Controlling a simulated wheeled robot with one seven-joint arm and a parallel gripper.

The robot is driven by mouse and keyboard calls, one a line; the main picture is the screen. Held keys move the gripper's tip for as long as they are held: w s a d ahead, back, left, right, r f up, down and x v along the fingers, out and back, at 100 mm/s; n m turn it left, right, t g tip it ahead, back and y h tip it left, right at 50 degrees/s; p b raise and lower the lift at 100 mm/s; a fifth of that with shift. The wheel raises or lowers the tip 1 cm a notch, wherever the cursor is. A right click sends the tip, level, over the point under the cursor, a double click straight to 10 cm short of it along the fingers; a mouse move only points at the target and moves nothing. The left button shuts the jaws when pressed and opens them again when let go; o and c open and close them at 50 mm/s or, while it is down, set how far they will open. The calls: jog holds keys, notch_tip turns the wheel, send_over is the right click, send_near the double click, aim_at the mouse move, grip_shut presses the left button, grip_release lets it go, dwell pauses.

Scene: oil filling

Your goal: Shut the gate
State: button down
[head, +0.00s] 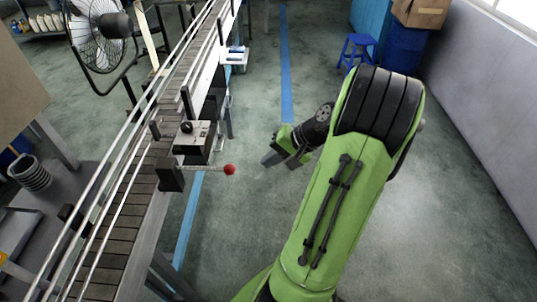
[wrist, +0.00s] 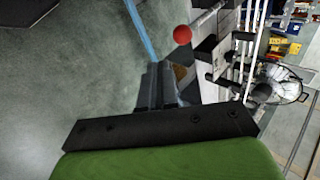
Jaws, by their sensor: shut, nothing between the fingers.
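A red ball knob (head: 229,169) sits on the end of a thin rod that sticks out to the right from a dark block (head: 170,174) at the conveyor's edge. This looks like the gate's handle; I cannot tell the gate's exact position. My gripper (head: 272,158) is shut and empty, to the right of the knob and apart from it. In the wrist view the knob (wrist: 182,34) shows beyond and slightly right of my shut fingers (wrist: 160,80). Part of the rod is out of clear sight there.
The slatted conveyor (head: 125,205) with metal rails runs along the left. A small control box (head: 192,137) stands on its edge just behind the rod. A fan (head: 98,32), a blue stool (head: 357,48) and a blue barrel (head: 403,47) stand farther back. The floor around my gripper is clear.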

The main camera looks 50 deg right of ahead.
aim_at(189, 169)
jog(key=w+a+f+b, duration=0.1)
jog(key=w+a+f, duration=0.2)
jog(key=w+f, duration=0.2)
jog(key=shift+w, duration=0.95)
jog(key=shift+a, duration=0.1)
jog(key=w+a, duration=0.2)
jog(key=w, duration=0.1)
jog(key=w+a, duration=0.3)
jog(key=w, duration=0.1)
jog(key=w+a, duration=0.3)
jog(key=w, duration=0.1)
jog(key=shift+a, duration=0.35)
jog(key=shift+w, duration=0.1)
